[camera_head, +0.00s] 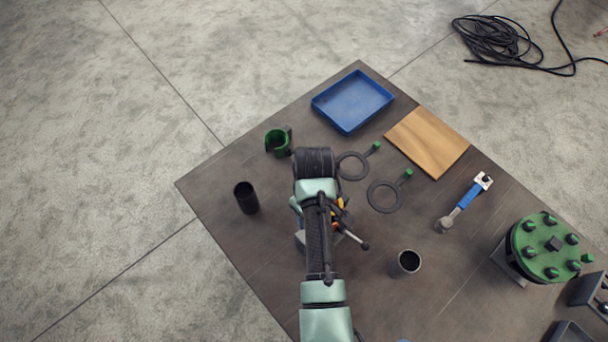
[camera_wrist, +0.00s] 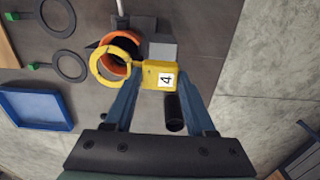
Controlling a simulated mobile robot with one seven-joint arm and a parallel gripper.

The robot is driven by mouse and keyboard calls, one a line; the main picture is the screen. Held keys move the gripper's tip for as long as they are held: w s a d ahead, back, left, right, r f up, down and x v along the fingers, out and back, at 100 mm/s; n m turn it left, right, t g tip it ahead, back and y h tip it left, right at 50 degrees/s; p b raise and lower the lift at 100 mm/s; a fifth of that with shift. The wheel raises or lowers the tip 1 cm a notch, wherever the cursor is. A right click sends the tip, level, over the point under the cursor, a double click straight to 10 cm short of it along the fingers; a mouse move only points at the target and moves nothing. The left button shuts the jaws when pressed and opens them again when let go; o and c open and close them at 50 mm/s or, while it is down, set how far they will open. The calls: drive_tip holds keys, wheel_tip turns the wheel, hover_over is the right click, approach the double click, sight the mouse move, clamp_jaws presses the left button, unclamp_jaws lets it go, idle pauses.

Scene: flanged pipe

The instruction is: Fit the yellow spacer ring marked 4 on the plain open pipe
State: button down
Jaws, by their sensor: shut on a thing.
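In the wrist view my gripper (camera_wrist: 160,76) is shut on the tab of the yellow spacer ring (camera_wrist: 101,72), with a white label reading 4. The ring overlaps an orange-rimmed pipe end (camera_wrist: 136,66) with a dark bore, and sits off to the left of its centre. I cannot tell whether they touch. A grey block with a handle (camera_head: 353,238) is by this pipe, mostly hidden under my arm in the head view. Two dark open tubes stand on the table, one at left (camera_head: 246,199) and one at right (camera_head: 404,264).
Two dark rings with green tabs (camera_head: 352,166) (camera_head: 384,197) lie right of my arm. A blue tray (camera_head: 352,101), wooden board (camera_head: 428,141), blue-handled tool (camera_head: 465,204), green clamp-like part (camera_head: 278,142) and green round flange (camera_head: 548,248) are around. Bare table lies at lower centre.

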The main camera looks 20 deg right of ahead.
drive_tip(key=shift+w+d+r, duration=0.2)
drive_tip(key=shift+d, duration=0.05)
drive_tip(key=shift+w+f, duration=0.1)
drive_tip(key=shift+f, duration=0.05)
drive_tip(key=shift+s+f+b, duration=0.2)
drive_tip(key=shift+f+b, duration=0.7)
drive_tip(key=shift+b, duration=0.1)
wheel_tip(320, 180, down, 3)
drive_tip(key=b, duration=0.3)
drive_tip(key=shift+r, duration=0.1)
drive_tip(key=shift+w+f+b, duration=0.1)
drive_tip(key=shift+f+b, duration=0.75)
drive_tip(key=shift+f, duration=0.9)
drive_tip(key=shift+f, duration=0.25)
